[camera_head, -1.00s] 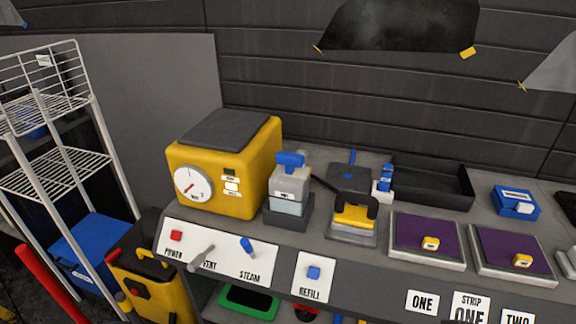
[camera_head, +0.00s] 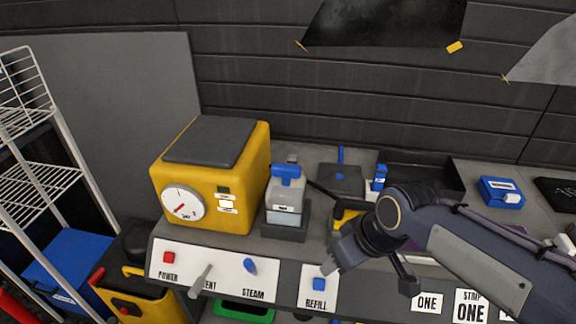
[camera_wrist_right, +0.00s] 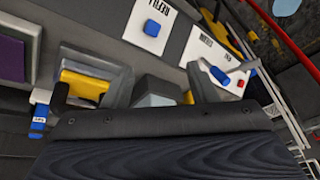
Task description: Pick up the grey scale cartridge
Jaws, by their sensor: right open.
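The grey scale cartridge (camera_head: 287,195), a grey box with a blue top handle, a small label and a pale lower part, stands upright in a dark holder (camera_head: 285,235) beside the yellow boiler. Its pale part seems to show in the right wrist view (camera_wrist_right: 157,93). My right gripper (camera_head: 334,263) is open and empty in front of the counter's face by the REFILL panel, right of and lower in the picture than the cartridge, and apart from it. My left gripper is not in view.
The yellow boiler (camera_head: 210,180) stands close on the cartridge's left. A press with a yellow part (camera_head: 342,217) is on its right, partly behind my right arm. The control panel (camera_head: 225,281) with levers is below. A black tray (camera_head: 425,175) sits behind.

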